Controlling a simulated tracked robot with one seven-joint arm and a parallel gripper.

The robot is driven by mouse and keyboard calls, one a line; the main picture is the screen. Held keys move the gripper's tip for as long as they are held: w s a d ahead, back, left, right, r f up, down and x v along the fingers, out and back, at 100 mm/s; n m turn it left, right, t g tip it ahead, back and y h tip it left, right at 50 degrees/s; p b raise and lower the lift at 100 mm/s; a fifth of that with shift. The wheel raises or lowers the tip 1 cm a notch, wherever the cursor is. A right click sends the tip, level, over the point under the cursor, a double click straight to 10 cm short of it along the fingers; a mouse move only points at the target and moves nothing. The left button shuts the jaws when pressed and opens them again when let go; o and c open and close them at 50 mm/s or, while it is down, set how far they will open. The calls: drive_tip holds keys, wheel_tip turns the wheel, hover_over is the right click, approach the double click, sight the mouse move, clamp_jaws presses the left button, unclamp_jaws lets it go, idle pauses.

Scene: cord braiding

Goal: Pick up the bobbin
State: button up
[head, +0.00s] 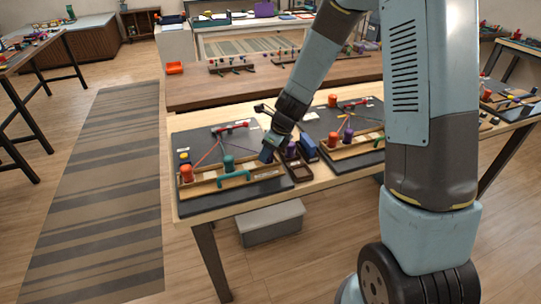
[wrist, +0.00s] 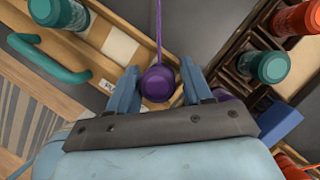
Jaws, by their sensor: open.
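A purple bobbin (wrist: 157,84) with a purple cord running up from it lies between the two fingers of my gripper (wrist: 159,68) in the wrist view. The fingers are apart, one on each side, and I cannot tell whether either touches it. In the head view my gripper (head: 268,153) points down at the right end of the left braiding board (head: 205,207); the bobbin between the fingers is hidden there. A teal bobbin (head: 228,163) and an orange bobbin (head: 186,174) stand on that board, left of my gripper.
A teal handle (head: 234,176) is fixed at the board's front. A dark tray (head: 301,174) with a purple bobbin (head: 291,150) sits right of my gripper, beside a blue block (head: 308,148). A second board (head: 318,127) lies further right. A grey bin (head: 270,223) stands under the table.

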drive_tip(key=shift+c, duration=0.3)
drive_tip(key=c, duration=0.8)
drive_tip(key=shift+o, duration=0.2)
